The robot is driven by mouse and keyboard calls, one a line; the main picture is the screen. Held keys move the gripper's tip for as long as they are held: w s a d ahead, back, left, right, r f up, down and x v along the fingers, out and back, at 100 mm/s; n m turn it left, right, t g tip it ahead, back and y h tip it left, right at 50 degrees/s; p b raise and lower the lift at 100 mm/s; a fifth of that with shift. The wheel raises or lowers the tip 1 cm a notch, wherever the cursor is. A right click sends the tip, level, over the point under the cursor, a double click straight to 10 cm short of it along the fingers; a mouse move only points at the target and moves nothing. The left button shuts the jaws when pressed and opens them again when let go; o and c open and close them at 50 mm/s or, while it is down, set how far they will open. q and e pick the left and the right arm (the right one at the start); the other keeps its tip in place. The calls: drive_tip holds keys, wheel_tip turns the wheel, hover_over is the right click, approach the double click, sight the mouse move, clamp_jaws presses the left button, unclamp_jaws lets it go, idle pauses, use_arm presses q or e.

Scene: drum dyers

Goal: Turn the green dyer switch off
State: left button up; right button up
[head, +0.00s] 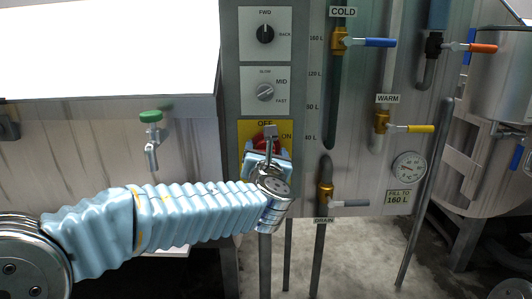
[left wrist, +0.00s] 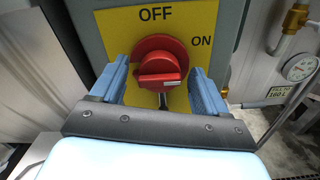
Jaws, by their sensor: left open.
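A red rotary switch (left wrist: 160,62) sits on a yellow plate (left wrist: 110,22) marked OFF at the top and ON at the right. Its grip bar lies roughly level, in line with ON. In the head view the red switch (head: 263,143) is partly hidden by my left gripper (head: 266,155). In the left wrist view my left gripper (left wrist: 160,88) is open, with one blue finger on each side of the lower part of the knob. Gaps show beside the knob; I cannot tell the depth exactly. My right gripper is not in view.
Above the switch are a black knob (head: 265,34) and a grey speed dial (head: 265,92). Pipes with a blue lever (head: 380,42), a yellow lever (head: 420,129) and a grey drain lever (head: 350,204) stand right. A green-handled tap (head: 151,116) is left.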

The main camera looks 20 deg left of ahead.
use_arm(q)
drive_tip(key=c, duration=1)
drive_tip(key=shift+a+f+n+b, duration=0.1)
drive_tip(key=shift+f+n+b, duration=0.05)
drive_tip(key=shift+n+b, duration=4.4)
drive_tip(key=shift+a+f+n+b, duration=0.1)
drive_tip(key=shift+n+b, duration=4.35)
drive_tip(key=shift+b, duration=0.1)
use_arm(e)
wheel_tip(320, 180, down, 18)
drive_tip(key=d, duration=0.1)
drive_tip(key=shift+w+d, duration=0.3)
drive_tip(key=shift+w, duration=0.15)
use_arm(q)
drive_tip(key=o, duration=1)
